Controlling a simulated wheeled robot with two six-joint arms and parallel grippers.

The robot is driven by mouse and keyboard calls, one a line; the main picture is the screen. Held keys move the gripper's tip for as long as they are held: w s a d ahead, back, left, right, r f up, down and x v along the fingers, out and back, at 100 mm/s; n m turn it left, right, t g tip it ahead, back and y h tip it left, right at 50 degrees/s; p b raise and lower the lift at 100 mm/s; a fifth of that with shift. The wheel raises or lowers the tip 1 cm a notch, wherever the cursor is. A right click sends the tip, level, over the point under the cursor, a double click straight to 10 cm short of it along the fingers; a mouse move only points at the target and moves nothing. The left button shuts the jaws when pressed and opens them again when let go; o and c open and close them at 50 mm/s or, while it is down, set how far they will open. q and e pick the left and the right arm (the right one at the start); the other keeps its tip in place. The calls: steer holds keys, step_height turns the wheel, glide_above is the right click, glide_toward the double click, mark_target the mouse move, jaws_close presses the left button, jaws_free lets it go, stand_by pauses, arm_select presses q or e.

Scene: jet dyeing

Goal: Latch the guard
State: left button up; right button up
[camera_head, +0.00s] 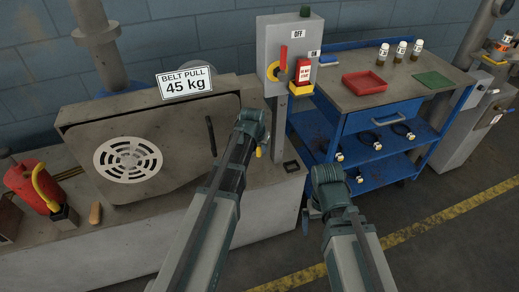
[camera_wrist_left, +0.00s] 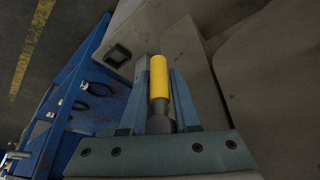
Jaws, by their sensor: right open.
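The guard (camera_head: 165,150) is a grey metal cover with a round white vent, standing upright against the machine on the left in the head view. A dark bar handle (camera_head: 211,135) is at its right edge. A yellow handle with a dark collar (camera_wrist_left: 159,78) lies between the fingers of my left gripper (camera_wrist_left: 159,100) in the left wrist view; the fingers look closed against its sides. In the head view my left gripper (camera_head: 259,143) is right of the guard, with the yellow tip below it. My right gripper (camera_head: 306,219) is open and empty, low in front of the blue cart.
A switch box (camera_head: 285,50) with a red lever stands on a post behind my left gripper. The blue cart (camera_head: 375,118) at right holds a red tray (camera_head: 364,83) and bottles. A red canister (camera_head: 30,187) is at far left. The floor at right is clear.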

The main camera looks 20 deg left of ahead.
arm_select(q)
jaws_close()
stand_by(1.1)
